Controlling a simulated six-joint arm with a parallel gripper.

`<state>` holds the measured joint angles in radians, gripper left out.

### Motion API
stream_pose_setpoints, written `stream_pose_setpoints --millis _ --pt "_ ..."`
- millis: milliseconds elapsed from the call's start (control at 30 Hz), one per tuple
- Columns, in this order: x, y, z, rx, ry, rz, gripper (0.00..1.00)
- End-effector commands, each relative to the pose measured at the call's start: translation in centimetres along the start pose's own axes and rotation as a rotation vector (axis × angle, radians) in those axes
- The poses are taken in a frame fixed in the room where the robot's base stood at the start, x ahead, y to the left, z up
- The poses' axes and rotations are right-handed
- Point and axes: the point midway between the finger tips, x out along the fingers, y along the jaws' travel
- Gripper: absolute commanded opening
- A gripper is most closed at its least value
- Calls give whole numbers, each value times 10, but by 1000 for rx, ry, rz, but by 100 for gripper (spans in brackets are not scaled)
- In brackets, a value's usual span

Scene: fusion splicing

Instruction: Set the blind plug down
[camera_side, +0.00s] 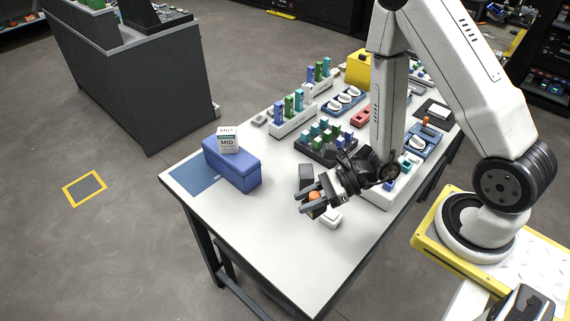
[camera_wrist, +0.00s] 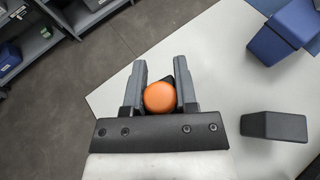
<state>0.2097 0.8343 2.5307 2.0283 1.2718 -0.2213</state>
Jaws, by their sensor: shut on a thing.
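My gripper (camera_side: 311,195) is over the near part of the white table (camera_side: 270,276). It is shut on the blind plug (camera_side: 314,196), whose rounded orange top shows between the fingers. In the wrist view the orange plug (camera_wrist: 160,97) sits between the two grey fingers of my gripper (camera_wrist: 160,82). A dark part shows just behind the orange top. The plug's lower end is hidden, and I cannot tell whether it touches the table.
A dark grey block (camera_side: 306,174) stands close behind my gripper, and a small white piece (camera_side: 331,219) lies beside it. A blue box (camera_side: 232,166) with a white MID carton (camera_side: 227,139) is at the left, by a blue mat (camera_side: 193,176). The table front is clear.

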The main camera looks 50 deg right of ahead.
Motion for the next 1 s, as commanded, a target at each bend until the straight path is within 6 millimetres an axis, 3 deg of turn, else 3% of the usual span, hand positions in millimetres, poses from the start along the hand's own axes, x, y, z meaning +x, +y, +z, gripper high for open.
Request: stream_pose_setpoints --millis 400,767,1000 --pt "40 26 -21 -74 -13 128 0" --pt "46 29 -27 -84 -15 143 0" --pt "52 29 -43 -82 -13 143 0"
